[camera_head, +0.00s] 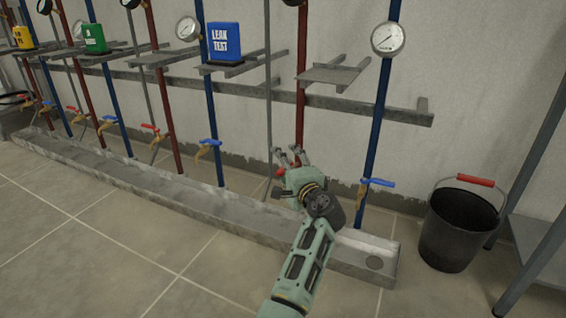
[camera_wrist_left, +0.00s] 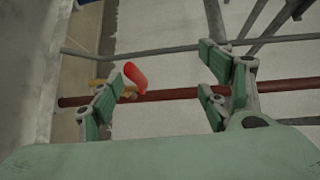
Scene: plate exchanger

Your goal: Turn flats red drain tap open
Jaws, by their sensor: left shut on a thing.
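The red drain tap is low on the rightmost red pipe (camera_head: 301,100). Its red handle (camera_head: 280,171) shows just left of my left gripper (camera_head: 290,158), and the gripper and wrist hide most of the tap. In the left wrist view, the red handle (camera_wrist_left: 135,75) and a bit of brass body lie against the left-hand finger of my left gripper (camera_wrist_left: 165,95). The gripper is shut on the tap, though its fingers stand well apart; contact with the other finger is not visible. The red pipe (camera_wrist_left: 180,95) runs behind the fingers. My right gripper is not in view.
A blue-handled tap (camera_head: 376,183) on a blue pipe stands close to the right of my arm. A long grey trough (camera_head: 150,192) runs below the pipes. A black bucket (camera_head: 455,235) stands at the right beside a metal frame. Small shelves and a gauge (camera_head: 388,38) are above.

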